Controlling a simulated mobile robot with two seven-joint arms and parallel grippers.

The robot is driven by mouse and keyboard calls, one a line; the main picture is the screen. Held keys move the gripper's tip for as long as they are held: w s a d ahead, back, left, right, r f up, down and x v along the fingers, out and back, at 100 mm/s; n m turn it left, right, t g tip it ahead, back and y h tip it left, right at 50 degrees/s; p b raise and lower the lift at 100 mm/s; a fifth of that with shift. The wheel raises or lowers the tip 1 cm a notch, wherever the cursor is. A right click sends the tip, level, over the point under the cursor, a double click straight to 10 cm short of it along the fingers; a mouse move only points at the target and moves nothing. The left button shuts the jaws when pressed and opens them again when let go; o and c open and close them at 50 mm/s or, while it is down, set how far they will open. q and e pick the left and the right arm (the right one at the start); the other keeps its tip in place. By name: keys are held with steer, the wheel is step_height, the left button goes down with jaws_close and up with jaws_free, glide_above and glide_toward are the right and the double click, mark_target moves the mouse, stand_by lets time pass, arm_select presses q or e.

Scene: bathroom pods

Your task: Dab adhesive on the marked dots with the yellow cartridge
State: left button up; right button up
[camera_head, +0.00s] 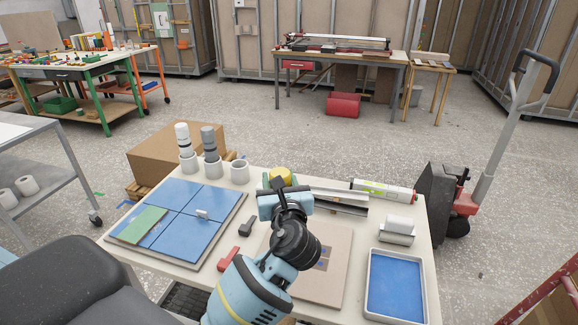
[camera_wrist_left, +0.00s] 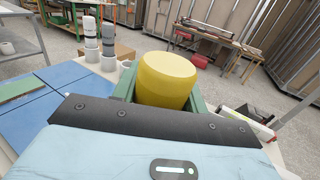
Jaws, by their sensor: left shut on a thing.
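My left gripper (camera_head: 280,186) is shut on the yellow cartridge (camera_head: 281,173) and holds it above the worktable. In the left wrist view, the cartridge's round yellow end (camera_wrist_left: 166,78) rises between the green jaws. Its lower end is hidden by the gripper. A beige board (camera_head: 333,285) lies on the table under my left arm. A few small dark bluish marks (camera_head: 322,264) show on it beside the wrist. The arm covers much of the board, so other dots may be hidden. My right gripper is not in view.
Blue tiles (camera_head: 180,195) lie at the left, with cups and stacked cylinders (camera_head: 210,150) behind. A white-and-green tube (camera_head: 384,190) and metal strips (camera_head: 335,200) lie at the back. A blue-floored tray (camera_head: 371,305) and a roller-like block (camera_head: 397,230) occupy the right.

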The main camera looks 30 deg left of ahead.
arm_select(q)
steer(key=shift+s+d, duration=0.5)
steer(key=shift+d, duration=0.05)
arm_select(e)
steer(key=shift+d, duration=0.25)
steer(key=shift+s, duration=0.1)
